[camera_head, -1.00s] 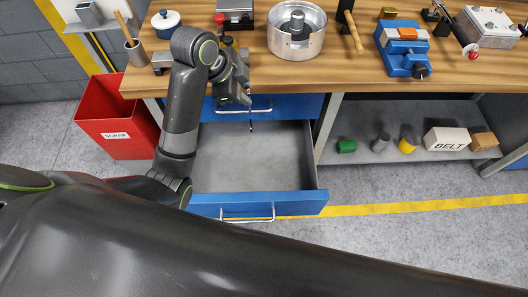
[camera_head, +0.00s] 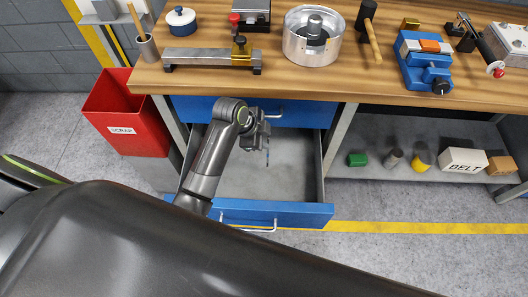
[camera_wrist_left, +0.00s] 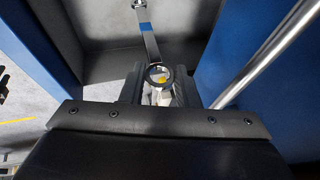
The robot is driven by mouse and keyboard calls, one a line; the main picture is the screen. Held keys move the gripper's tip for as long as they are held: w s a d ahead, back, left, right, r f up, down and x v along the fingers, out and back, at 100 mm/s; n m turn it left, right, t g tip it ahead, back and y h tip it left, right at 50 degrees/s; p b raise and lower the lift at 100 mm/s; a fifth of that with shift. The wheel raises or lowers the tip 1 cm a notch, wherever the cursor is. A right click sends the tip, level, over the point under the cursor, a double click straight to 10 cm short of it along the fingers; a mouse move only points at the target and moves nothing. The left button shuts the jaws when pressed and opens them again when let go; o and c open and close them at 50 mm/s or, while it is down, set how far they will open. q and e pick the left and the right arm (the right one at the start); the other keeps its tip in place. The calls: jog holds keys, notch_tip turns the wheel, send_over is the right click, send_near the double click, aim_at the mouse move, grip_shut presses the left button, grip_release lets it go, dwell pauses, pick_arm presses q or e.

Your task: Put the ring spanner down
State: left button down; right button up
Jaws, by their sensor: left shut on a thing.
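My left gripper (camera_head: 260,140) is over the open blue drawer (camera_head: 300,213), low in its opening. In the left wrist view the left gripper (camera_wrist_left: 160,88) is shut on the ring spanner (camera_wrist_left: 150,42), near a ring end. The spanner is a slim metal bar with a blue band, and its other end points away from the gripper. In the head view the spanner (camera_head: 267,156) is a thin sliver hanging below the fingers. I cannot tell whether its low end touches the drawer floor. My right gripper is not in view.
The drawer floor looks bare. A wooden bench (camera_head: 200,83) above carries a vice (camera_head: 423,62), a round metal housing (camera_head: 312,48) and other tools. A red scrap bin (camera_head: 128,115) stands left. A shelf on the right holds several small parts and a belt box (camera_head: 463,160).

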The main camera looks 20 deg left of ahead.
pick_arm(q)
notch_tip(320, 180, down, 8)
jog(key=shift+f+b, duration=0.2)
jog(key=shift+b, duration=0.15)
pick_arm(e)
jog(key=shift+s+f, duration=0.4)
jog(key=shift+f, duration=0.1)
pick_arm(q)
jog(key=c, duration=1.1)
grip_release()
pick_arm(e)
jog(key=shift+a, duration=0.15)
pick_arm(q)
jog(key=p+v, duration=0.1)
jog(key=v, duration=1.1)
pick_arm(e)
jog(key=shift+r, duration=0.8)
